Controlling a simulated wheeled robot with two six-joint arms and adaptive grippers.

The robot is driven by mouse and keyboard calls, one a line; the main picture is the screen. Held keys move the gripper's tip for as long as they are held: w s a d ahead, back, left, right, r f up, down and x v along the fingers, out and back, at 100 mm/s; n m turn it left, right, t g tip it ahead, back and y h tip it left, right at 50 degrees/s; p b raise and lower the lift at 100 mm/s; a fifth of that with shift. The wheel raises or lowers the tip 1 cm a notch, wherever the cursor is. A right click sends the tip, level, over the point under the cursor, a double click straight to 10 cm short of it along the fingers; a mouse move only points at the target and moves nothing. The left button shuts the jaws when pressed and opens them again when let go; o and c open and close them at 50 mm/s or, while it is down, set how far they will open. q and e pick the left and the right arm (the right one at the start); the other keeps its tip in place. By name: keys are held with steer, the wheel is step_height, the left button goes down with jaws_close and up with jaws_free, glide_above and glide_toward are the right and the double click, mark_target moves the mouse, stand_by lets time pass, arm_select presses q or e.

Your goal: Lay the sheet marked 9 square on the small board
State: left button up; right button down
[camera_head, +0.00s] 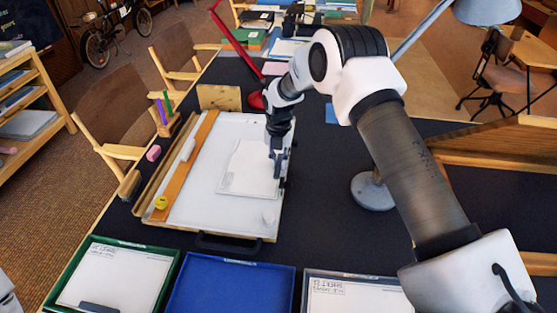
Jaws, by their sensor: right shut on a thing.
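A white sheet (247,180) lies on the right part of the white drafting board (215,215). Its marking is too small to read, so I cannot tell if it is the 9. It looks slightly turned against the board's edges. My right gripper (277,170) is at the sheet's right side, close to the board's right edge, and is shut on the sheet. The gripper and wrist hide part of that edge. My left gripper is not in view.
An orange-brown straightedge (186,163) runs along the board's left, with a yellow round object (161,202) at its near end. Green (170,258), blue (232,285) and grey (308,290) trays stand in front. A lamp base (373,191) stands to the right.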

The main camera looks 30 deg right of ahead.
steer(key=shift+f, duration=0.2)
steer(key=c, duration=1)
jaws_free()
steer(key=shift+c, duration=0.2)
step_height(320, 180, up, 12)
steer(key=shift+f, duration=0.15)
